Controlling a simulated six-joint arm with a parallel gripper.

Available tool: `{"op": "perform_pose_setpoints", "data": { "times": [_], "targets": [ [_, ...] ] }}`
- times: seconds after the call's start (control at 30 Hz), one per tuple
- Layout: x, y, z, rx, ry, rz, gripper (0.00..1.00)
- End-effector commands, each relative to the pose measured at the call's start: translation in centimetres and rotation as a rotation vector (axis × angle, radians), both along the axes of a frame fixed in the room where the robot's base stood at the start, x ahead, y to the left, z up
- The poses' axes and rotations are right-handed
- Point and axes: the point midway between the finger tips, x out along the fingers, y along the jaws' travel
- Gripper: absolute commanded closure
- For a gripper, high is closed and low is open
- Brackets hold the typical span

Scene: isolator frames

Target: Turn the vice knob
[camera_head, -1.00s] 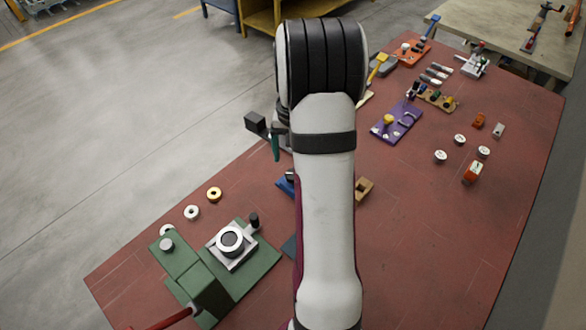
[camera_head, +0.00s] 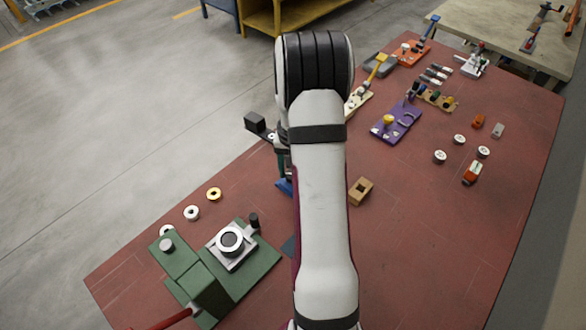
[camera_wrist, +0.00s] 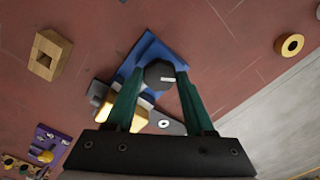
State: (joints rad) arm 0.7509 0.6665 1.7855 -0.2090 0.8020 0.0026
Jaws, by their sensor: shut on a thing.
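The blue vice (camera_wrist: 150,50) sits on the red tabletop, and a corner of it shows in the head view (camera_head: 285,187) beside my arm. Its dark faceted knob (camera_wrist: 158,75) has a pale mark on one side. My gripper (camera_wrist: 160,78) has its two green fingers closed on the sides of this knob. A yellow block and a grey plate with a hole show behind the fingers. In the head view, my arm hides most of the vice and the knob, and only part of a green finger shows.
A wooden block with a hole (camera_head: 361,191) lies to the right of my arm. A green fixture (camera_head: 262,262) stands at the lower left, with several rings near it. A purple plate (camera_head: 397,123) and other fixtures are farther back.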

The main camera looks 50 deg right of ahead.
Motion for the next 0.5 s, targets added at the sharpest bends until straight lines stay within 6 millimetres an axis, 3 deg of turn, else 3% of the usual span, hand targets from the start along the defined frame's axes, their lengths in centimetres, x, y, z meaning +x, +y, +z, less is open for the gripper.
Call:
{"op": "perform_pose_setpoints", "data": {
  "times": [0.03, 0.1, 0.2, 0.5],
  "targets": [
    [0.00, 0.00, 0.02, 0.000, 0.000, 0.000, 0.90],
    [0.00, 0.00, 0.03, 0.000, 0.000, 0.000, 1.00],
    [0.00, 0.00, 0.03, 0.000, 0.000, -0.038, 1.00],
    [0.01, -0.01, 0.05, 0.000, 0.000, -0.407, 1.00]
  ]
}}
